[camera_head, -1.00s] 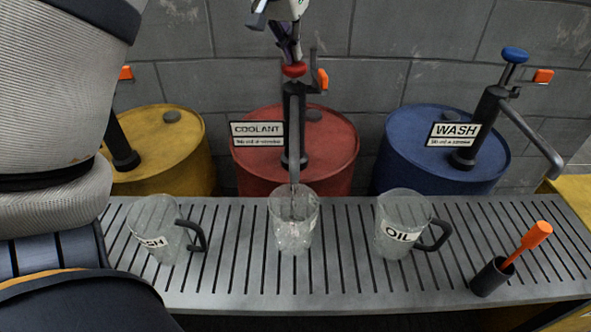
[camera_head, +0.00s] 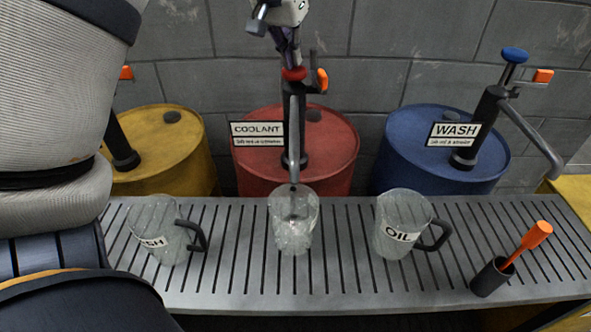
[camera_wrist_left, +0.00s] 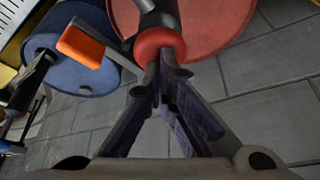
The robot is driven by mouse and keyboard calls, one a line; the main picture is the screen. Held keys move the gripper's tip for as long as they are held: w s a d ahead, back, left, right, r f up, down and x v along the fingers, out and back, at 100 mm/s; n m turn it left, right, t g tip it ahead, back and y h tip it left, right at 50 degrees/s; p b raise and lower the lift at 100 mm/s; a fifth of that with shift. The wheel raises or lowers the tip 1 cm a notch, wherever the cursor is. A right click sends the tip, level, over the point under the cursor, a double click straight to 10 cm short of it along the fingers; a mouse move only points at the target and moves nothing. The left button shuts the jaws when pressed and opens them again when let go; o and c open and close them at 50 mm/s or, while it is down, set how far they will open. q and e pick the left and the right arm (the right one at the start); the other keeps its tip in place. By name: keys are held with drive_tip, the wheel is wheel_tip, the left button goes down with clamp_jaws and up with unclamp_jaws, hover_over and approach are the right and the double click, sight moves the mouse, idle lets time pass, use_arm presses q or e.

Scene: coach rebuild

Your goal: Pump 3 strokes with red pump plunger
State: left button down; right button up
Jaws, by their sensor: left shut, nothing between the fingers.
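The red plunger knob (camera_head: 294,74) tops the dark pump (camera_head: 292,125) on the red drum (camera_head: 335,150) behind the COOLANT sign (camera_head: 257,134). My left gripper (camera_head: 291,62) is shut and empty, with its fingertips down on the knob from above. The wrist view shows the closed fingertips (camera_wrist_left: 160,80) against the red knob (camera_wrist_left: 160,45). The pump's spout (camera_head: 293,165) points down over a clear jug (camera_head: 293,220) on the slatted bench. I cannot tell how much liquid is in the jug. My right gripper is not in view.
A jug marked "SH" (camera_head: 158,228) stands left and an OIL jug (camera_head: 402,224) right on the bench (camera_head: 345,280). A yellow drum (camera_head: 165,145) and a blue WASH drum (camera_head: 400,150) flank the red one. An orange-handled tool stands in a dark holder (camera_head: 492,277).

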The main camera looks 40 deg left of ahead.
use_arm(q)
drive_tip(key=shift+r, duration=3.4)
drive_tip(key=shift+f, duration=3.7)
drive_tip(key=shift+r, duration=3.75)
drive_tip(key=shift+f, duration=0.15)
